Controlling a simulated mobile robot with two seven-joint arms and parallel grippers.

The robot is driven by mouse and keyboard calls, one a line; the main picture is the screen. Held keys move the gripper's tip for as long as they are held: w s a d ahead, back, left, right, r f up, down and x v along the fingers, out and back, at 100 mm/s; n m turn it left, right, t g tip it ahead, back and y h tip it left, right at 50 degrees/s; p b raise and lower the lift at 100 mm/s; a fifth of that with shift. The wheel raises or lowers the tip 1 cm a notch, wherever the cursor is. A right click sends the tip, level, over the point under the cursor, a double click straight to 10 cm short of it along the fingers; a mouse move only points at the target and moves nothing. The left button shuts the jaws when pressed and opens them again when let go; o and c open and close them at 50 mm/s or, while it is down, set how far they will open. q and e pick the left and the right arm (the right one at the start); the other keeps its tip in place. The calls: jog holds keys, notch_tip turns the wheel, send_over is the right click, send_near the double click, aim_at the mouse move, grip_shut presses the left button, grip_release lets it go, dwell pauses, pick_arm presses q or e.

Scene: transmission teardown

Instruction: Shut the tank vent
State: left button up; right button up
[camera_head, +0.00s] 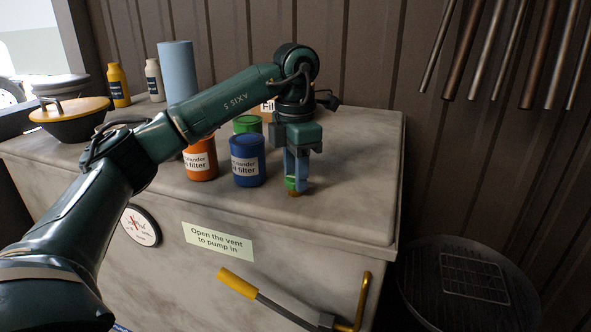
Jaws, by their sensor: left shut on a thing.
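My left gripper (297,178) reaches down to the top of the grey tank bench (345,205), right of the blue filter can. It is shut on a small green piece with a brownish base (291,184), which looks like the tank vent. The fingers cover much of this piece, and I cannot tell whether the vent is open or shut. A label reading "Open the vent to pump in" (218,242) is on the front face. My right gripper is not in view.
Blue (248,168), orange (201,165) and green (247,124) filter cans stand close left of the gripper. A yellow-gripped lever (238,283) and brass pipe (361,302) are at the front. The top's right side is clear.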

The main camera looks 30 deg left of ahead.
pick_arm(q)
jog(key=o, duration=1)
notch_tip(320, 180, up, 13)
dwell(0.3)
dwell(0.5)
